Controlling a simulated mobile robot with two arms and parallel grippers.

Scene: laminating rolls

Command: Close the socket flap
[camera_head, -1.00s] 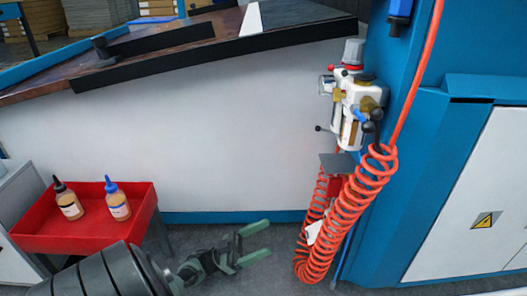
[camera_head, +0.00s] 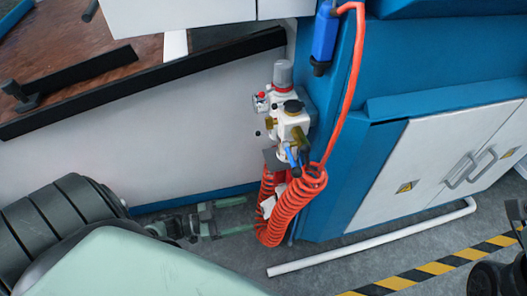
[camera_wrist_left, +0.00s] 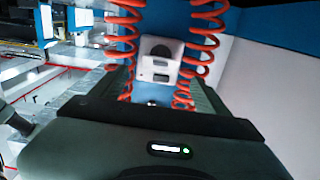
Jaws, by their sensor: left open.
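A small white socket box (camera_head: 268,206) hangs among red coiled hose, low beside the blue machine column. In the left wrist view the white box (camera_wrist_left: 161,60) shows a dark recess above and a dark slot below, with red coils on both sides. I cannot clearly tell the flap from the box or its angle. My left gripper (camera_head: 246,216) is open and empty, its fingers pointing right toward the box in the head view. In the left wrist view the box appears beyond the gap between the fingers, and I see no contact. My right gripper is not recognisable.
The red coiled hose (camera_head: 292,210) hangs close to the fingertips. A white valve unit (camera_head: 288,125) and a small grey plate (camera_head: 272,160) are above. A white floor pipe (camera_head: 370,240) and striped tape (camera_head: 435,268) lie to the right.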

